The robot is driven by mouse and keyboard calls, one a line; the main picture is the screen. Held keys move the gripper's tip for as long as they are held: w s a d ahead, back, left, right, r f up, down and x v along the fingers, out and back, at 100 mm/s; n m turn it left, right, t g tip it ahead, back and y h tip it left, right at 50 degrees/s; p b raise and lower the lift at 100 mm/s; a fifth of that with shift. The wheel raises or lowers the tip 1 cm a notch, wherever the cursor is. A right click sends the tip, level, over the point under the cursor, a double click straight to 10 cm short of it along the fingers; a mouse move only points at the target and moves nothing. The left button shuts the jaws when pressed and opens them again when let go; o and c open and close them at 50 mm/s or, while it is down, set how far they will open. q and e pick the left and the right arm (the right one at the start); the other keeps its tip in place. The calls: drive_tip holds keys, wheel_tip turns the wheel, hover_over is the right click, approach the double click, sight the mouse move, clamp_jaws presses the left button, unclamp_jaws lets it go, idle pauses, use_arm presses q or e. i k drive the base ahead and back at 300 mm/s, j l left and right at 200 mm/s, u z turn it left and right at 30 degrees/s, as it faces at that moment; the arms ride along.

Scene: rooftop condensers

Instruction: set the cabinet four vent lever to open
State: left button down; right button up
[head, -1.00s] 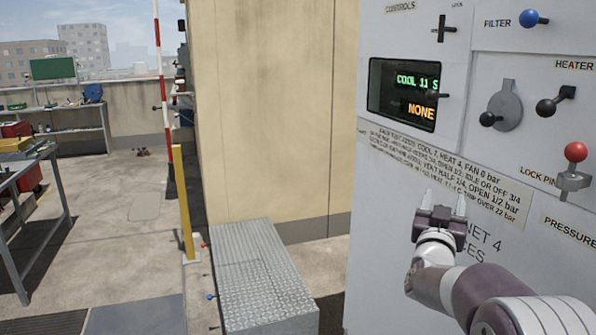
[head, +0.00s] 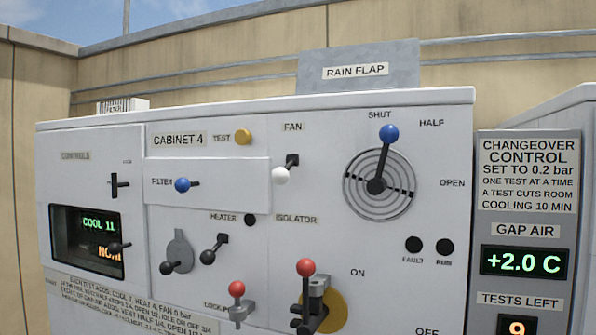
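Cabinet four (head: 120,200) is a white panel marked CABINET 4. At its upper right, a round slotted vent plate (head: 380,205) carries a black lever with a blue ball, the vent lever (head: 388,134). The lever points up, tilted slightly right, with its ball just below the SHUT label (head: 380,114). HALF (head: 431,123) is printed to the upper right and OPEN (head: 452,183) to the right. Neither gripper is in view and nothing touches the lever.
A blue-knobbed filter handle (head: 182,185), a white fan knob (head: 281,175), a red lock pin (head: 237,289) and a red isolator lever (head: 306,268) stick out from the panel. A grey changeover panel (head: 527,222) stands to the right, its gap air display reading +2.0 C.

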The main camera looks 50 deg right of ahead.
sight(389, 134)
drive_tip(key=z, duration=2.2)
